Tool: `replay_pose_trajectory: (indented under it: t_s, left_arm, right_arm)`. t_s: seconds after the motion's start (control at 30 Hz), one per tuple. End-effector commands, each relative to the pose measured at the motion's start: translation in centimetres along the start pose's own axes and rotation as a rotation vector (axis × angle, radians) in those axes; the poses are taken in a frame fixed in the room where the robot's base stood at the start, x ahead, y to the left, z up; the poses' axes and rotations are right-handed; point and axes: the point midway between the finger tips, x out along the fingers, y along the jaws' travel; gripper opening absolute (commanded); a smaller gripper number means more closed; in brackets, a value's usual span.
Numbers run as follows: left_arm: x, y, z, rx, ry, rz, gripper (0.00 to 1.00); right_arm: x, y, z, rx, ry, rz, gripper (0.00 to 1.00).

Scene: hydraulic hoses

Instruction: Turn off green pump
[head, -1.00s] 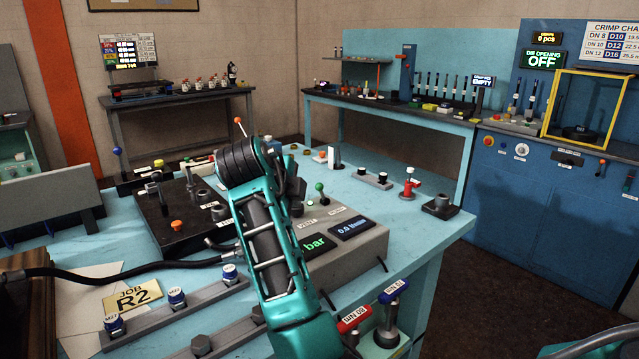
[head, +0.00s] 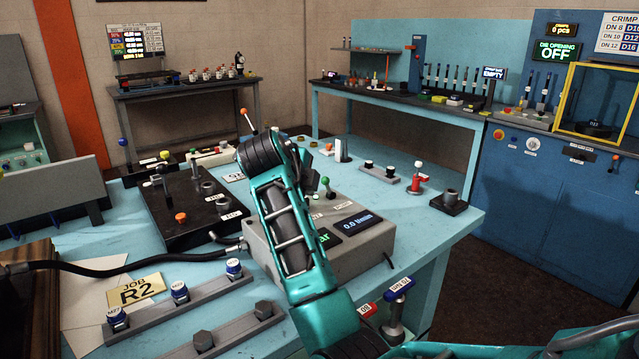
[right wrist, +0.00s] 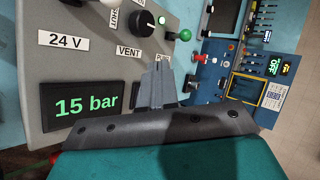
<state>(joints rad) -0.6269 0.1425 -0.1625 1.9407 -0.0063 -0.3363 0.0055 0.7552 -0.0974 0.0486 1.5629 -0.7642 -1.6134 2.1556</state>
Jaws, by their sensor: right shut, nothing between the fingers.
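The grey pump box (head: 350,262) stands on the blue bench with its displays facing me. A small green-balled lever (head: 325,182) stands on its top; the green ball (right wrist: 183,34) also shows in the right wrist view, just beyond my fingertips. A label under it is partly hidden by the fingers. The pressure display (right wrist: 84,105) reads 15 bar. My right gripper (right wrist: 160,75) is shut and empty over the box, near the green ball; whether it touches cannot be told. In the head view my right arm hides part of the box. My left gripper is not in view.
A black knob (right wrist: 144,22) sits beside the green lever. Handled tools (head: 397,300) stand at the bench's front edge.

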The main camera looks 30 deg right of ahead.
Motion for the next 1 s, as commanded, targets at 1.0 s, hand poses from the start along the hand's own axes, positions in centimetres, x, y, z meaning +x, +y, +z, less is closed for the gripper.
replay_pose_trajectory:
  t_s: [1.0]
  left_arm:
    - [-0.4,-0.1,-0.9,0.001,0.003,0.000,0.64]
  right_arm:
    - [8.7,-2.9,-0.1,0.001,0.000,0.001,0.00]
